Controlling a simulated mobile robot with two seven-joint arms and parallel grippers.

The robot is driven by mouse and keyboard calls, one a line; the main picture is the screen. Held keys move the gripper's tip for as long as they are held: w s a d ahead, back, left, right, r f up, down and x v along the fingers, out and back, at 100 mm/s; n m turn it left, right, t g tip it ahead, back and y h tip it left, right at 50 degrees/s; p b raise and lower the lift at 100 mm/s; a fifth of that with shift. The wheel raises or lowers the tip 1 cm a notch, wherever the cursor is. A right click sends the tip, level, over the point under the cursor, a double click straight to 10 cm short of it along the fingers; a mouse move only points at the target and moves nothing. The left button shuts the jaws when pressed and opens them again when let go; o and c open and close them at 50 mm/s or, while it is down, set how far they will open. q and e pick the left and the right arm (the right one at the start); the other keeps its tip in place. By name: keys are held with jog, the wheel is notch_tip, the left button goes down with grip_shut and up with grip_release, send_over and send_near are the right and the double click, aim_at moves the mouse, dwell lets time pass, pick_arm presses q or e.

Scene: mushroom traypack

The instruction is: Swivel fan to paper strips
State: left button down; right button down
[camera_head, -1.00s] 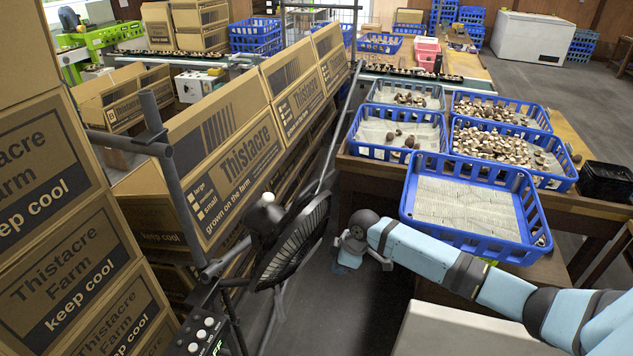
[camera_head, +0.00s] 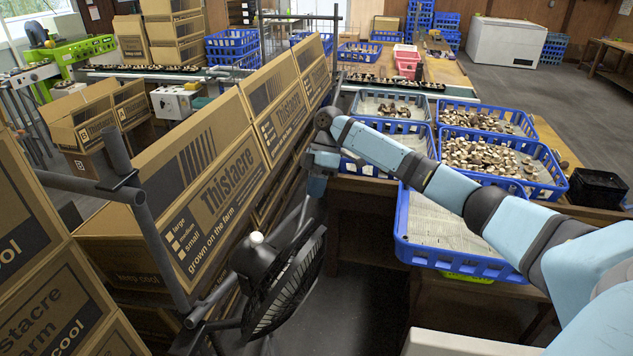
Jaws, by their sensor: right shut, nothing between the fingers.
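A black fan (camera_head: 287,287) with a round grille and a motor housing topped by a white knob stands low beside the dark pole frame. Its grille is seen at a slant and faces the lower right. My right gripper (camera_head: 317,187) is shut and empty, pointing down above and behind the fan, apart from it, at the left end of the blue crates. The arm hides part of the crates. I cannot make out separate paper strips; a pale lined sheet (camera_head: 430,217) lies in the front blue crate (camera_head: 470,262). My left gripper is not in view.
Thistacre cartons (camera_head: 215,190) stand along the left, behind dark poles (camera_head: 145,215). Blue crates of mushrooms (camera_head: 548,155) fill the table at right. A black box (camera_head: 598,187) sits at its right end. Open floor lies between fan and table.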

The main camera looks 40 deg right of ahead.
jog(key=s+a+f+p, duration=0.2)
jog(key=s+a+f, duration=0.1)
jog(key=f, duration=0.4)
jog(key=shift+s+a+p, duration=0.3)
jog(key=shift+s+a, duration=0.05)
jog(key=shift+s, duration=0.45)
jog(key=shift+a, duration=0.1)
